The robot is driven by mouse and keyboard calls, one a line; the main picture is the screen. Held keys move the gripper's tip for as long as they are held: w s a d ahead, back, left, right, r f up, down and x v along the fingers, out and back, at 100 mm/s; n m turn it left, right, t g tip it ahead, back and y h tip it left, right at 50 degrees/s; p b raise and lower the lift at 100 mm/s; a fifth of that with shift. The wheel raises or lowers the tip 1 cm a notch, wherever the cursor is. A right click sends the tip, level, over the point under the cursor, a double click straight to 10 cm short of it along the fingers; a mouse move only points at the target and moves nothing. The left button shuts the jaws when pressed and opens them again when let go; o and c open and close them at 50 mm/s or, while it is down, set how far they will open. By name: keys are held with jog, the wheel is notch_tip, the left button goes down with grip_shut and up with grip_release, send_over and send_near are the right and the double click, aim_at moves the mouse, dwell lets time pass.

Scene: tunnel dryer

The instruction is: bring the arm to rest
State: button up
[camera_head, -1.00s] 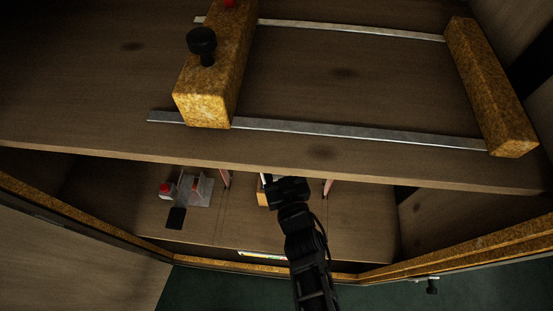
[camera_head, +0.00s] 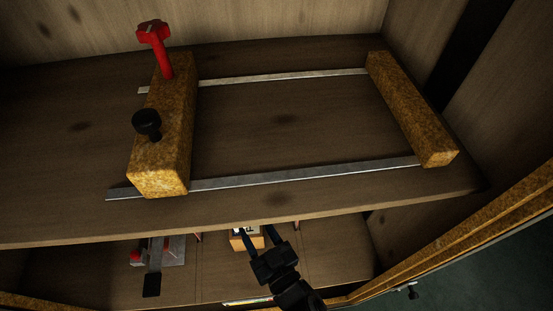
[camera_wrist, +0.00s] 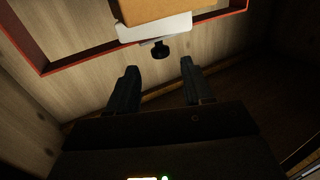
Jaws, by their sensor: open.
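My gripper (camera_head: 256,234) is at the lower middle of the head view, by the front edge of the upper shelf (camera_head: 400,198). Its two black fingers are apart, with nothing between them. In the wrist view the open fingers (camera_wrist: 159,68) point towards an orange-brown block (camera_wrist: 165,8) with a white plate (camera_wrist: 155,28) and a black knob (camera_wrist: 160,50). A gap shows between the fingertips and the knob. In the head view a yellow-brown block (camera_head: 246,243) is partly hidden behind the fingers.
The upper shelf bears two metal rails (camera_head: 300,177), a speckled block (camera_head: 160,150) with a red handle (camera_head: 154,33) and black knob (camera_head: 146,123), and a speckled bar (camera_head: 415,110). Below left is a metal bracket (camera_head: 172,250). A red frame (camera_wrist: 95,55) crosses the wrist view.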

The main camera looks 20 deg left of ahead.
jog(key=s+d+r+m+t+h+p, duration=0.1)
jog(key=s+d+r+m+t+h, duration=0.2)
jog(key=d, duration=0.5)
jog(key=s+d+r+m+h+p, duration=0.1)
jog(key=s+d+r+m+h, duration=0.15)
jog(key=s+d, duration=0.45)
jog(key=s+d+r+m+t+h+p, duration=0.1)
jog(key=s+d+r+m+t+h, duration=0.2)
jog(key=d, duration=0.7)
jog(key=s+d+r+h, duration=0.2)
jog(key=s+d+r, duration=0.1)
jog(key=r, duration=0.3)
jog(key=s+d+r+m+g+h+p, duration=0.1)
jog(key=s+d+r+h, duration=0.1)
jog(key=s+d+r, duration=0.2)
jog(key=s+d+r+m+h, duration=0.1)
jog(key=s+d+r+h, duration=0.1)
jog(key=d+r, duration=0.3)
notch_tip(320, 180, up, 5)
jog(key=shift+s+f+g, duration=0.1)
jog(key=shift+s+g, duration=0.3)
jog(key=shift+s, duration=0.5)
